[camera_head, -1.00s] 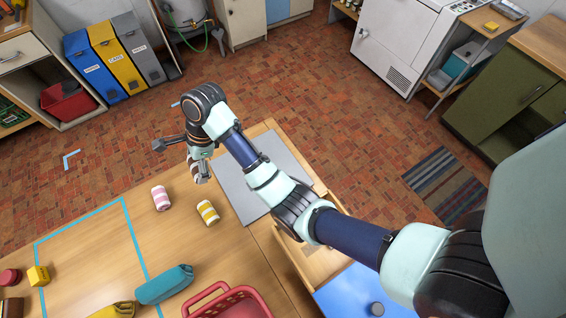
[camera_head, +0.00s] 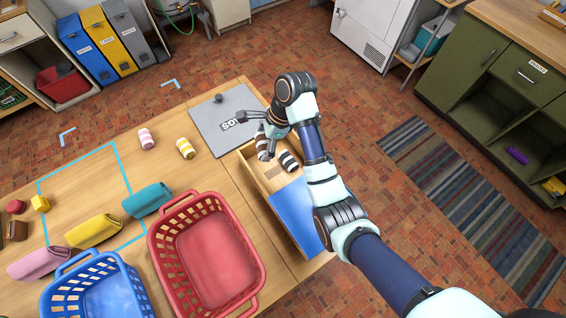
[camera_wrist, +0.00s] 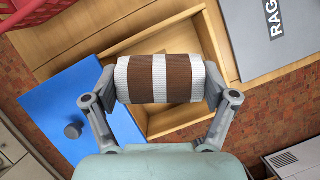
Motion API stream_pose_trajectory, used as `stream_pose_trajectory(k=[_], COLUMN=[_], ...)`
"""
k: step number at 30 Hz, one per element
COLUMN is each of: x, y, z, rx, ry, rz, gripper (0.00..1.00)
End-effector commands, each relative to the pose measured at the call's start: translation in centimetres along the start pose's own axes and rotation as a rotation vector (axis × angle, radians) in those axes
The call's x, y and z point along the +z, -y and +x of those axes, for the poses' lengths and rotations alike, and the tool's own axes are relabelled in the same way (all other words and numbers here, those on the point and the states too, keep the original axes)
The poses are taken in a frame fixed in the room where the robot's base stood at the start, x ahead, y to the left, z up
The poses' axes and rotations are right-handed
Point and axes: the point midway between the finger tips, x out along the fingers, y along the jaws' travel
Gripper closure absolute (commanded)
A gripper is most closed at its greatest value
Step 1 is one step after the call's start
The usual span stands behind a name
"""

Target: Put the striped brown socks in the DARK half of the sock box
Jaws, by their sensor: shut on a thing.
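My gripper (camera_head: 269,147) is over the open part of the wooden sock box (camera_head: 249,164). In the wrist view, my gripper (camera_wrist: 163,82) is shut on the striped brown socks (camera_wrist: 160,78), a brown and white roll held across between the fingers. The box's open wooden inside (camera_wrist: 180,120) shows behind the roll. In the head view, a dark and white striped roll (camera_head: 289,160) also shows at the box; I cannot tell whether it is a separate pair. A blue lid (camera_head: 295,212) covers the box's near part. The divider and half markings are hidden.
A grey RAGS lid (camera_head: 215,130) lies beyond the box. Pink striped socks (camera_head: 146,138) and yellow striped socks (camera_head: 185,148) lie left.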

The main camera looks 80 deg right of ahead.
Motion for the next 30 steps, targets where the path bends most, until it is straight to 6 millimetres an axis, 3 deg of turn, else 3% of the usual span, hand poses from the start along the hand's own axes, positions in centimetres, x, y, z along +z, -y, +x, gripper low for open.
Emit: stream_pose_trajectory(k=[1,3,12,16,23,30], x=[-0.9,-1.8,-4.9,-5.7,-6.0,-7.4], y=[-0.1,-0.1,-0.1,-0.1,-0.1,-0.1], z=[2.2,4.2,11.8,13.6,14.4,17.9], rx=[0.001,0.002,0.004,0.003,0.001,0.002], ry=[0.0,0.0,-0.001,-0.001,0.0,-0.001], rz=[0.001,0.002,0.002,0.002,0.001,0.002], gripper=[0.5,0.5,0.5,0.5,0.5,0.5])
